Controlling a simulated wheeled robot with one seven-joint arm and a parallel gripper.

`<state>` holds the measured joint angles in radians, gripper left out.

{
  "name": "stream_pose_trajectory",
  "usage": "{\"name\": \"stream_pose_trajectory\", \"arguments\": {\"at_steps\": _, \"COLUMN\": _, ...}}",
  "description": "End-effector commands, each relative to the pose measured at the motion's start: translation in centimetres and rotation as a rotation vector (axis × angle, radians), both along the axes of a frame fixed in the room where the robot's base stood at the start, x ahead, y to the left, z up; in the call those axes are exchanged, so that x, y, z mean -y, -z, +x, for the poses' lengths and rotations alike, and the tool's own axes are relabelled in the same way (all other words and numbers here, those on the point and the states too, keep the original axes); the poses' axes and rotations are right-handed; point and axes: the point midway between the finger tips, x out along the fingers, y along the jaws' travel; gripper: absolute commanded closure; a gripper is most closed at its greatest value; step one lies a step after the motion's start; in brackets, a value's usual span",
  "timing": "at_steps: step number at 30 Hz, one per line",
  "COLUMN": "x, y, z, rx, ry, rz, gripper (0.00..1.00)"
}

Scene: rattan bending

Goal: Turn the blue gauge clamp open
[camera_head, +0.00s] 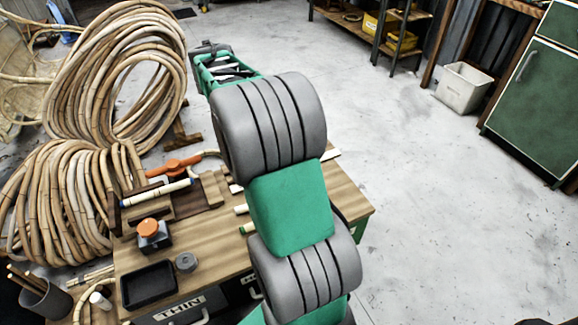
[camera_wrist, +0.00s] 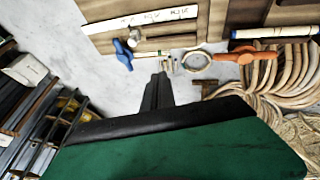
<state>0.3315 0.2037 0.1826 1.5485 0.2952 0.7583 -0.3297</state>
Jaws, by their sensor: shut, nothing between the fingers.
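The blue gauge clamp (camera_wrist: 124,54) shows in the wrist view, on the edge of the wooden bench at upper left, next to a small pale metal knob. My gripper (camera_wrist: 160,80) is shut and empty, just below and to the right of the blue clamp, apart from it in the picture. In the head view my arm hides the blue clamp, and I cannot see my gripper there.
An orange clamp (camera_wrist: 245,54) lies right of the blue one; it also shows in the head view (camera_head: 173,167). A marked pale strip (camera_wrist: 140,19) lies on the bench. Rattan coils (camera_head: 115,75) stand at left.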

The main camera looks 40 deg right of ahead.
Motion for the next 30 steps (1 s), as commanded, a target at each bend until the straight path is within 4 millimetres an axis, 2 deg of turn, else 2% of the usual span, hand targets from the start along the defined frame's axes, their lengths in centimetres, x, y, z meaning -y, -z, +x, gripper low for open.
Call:
{"name": "stream_pose_trajectory", "arguments": {"at_steps": 1, "x": 4.2, "y": 7.5, "z": 1.3, "rx": -0.01, "ry": 0.043, "rz": -0.028, "gripper": 1.0}}
{"name": "stream_pose_trajectory", "arguments": {"at_steps": 3, "x": 9.3, "y": 12.3, "z": 2.3, "rx": -0.017, "ry": 0.09, "rz": -0.071, "gripper": 1.0}}
{"name": "stream_pose_trajectory", "arguments": {"at_steps": 4, "x": 11.2, "y": 14.2, "z": 2.6, "rx": -0.021, "ry": 0.105, "rz": -0.087, "gripper": 1.0}}
{"name": "stream_pose_trajectory", "arguments": {"at_steps": 6, "x": 15.0, "y": 17.6, "z": 2.8, "rx": -0.028, "ry": 0.138, "rz": -0.12, "gripper": 1.0}}
{"name": "stream_pose_trajectory", "arguments": {"at_steps": 8, "x": 17.3, "y": 19.5, "z": 2.7, "rx": -0.033, "ry": 0.157, "rz": -0.141, "gripper": 1.0}}
{"name": "stream_pose_trajectory", "arguments": {"at_steps": 9, "x": 18.3, "y": 20.3, "z": 2.6, "rx": -0.036, "ry": 0.167, "rz": -0.15, "gripper": 1.0}}
{"name": "stream_pose_trajectory", "arguments": {"at_steps": 12, "x": 19.5, "y": 20.8, "z": 2.5, "rx": -0.038, "ry": 0.177, "rz": -0.163, "gripper": 1.0}}
{"name": "stream_pose_trajectory", "arguments": {"at_steps": 19, "x": 19.5, "y": 20.5, "z": 2.5, "rx": -0.04, "ry": 0.176, "rz": -0.162, "gripper": 1.0}}
{"name": "stream_pose_trajectory", "arguments": {"at_steps": 23, "x": 19.6, "y": 21.1, "z": 2.6, "rx": -0.04, "ry": 0.177, "rz": -0.162, "gripper": 1.0}}
{"name": "stream_pose_trajectory", "arguments": {"at_steps": 30, "x": 21.7, "y": 24.9, "z": 3.4, "rx": -0.041, "ry": 0.178, "rz": -0.16, "gripper": 1.0}}
